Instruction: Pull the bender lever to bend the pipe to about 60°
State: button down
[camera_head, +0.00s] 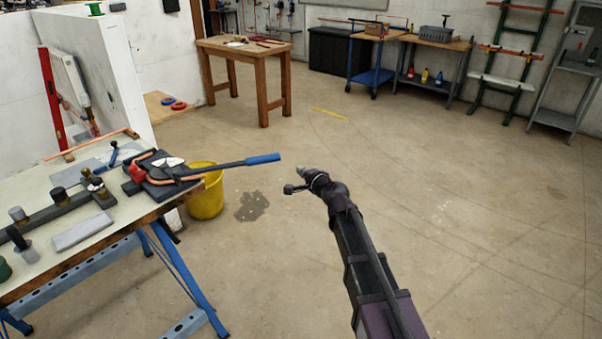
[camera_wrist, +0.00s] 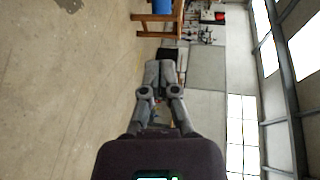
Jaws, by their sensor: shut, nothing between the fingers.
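The pipe bender (camera_head: 165,170) is clamped or set on the workbench at the left, with a dark body and a red part. Its lever (camera_head: 225,165) sticks out to the right past the bench edge and ends in a blue grip (camera_head: 262,159). A copper pipe (camera_head: 188,179) lies in the bender; its exact bend angle is hard to tell. My gripper (camera_head: 303,172) is in the air just right of the blue grip in the picture, apart from it. In the wrist view my gripper (camera_wrist: 160,72) has its fingers together and empty; the bender is not seen there.
The workbench (camera_head: 75,260) carries several fittings and tools. A yellow bucket (camera_head: 207,193) stands on the floor below the lever, beside a dark wet patch (camera_head: 252,206). A wooden table (camera_head: 245,52) stands further back. The floor in the middle and right is clear.

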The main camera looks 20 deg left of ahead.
jog(key=b+x, duration=0.2)
jog(key=x, duration=0.9)
jog(key=shift+w+a, duration=0.15)
jog(key=shift+a, duration=0.1)
jog(key=w, duration=0.2)
jog(key=w+a, duration=0.1)
jog(key=w, duration=0.1)
jog(key=shift+a, duration=0.25)
jog(key=p, duration=0.3)
send_near(282, 158)
jog(key=d+r, duration=0.1)
jog(key=d, duration=0.3)
jog(key=shift+w+a+r, duration=0.1)
jog(key=shift+w, duration=0.2)
dwell(0.6)
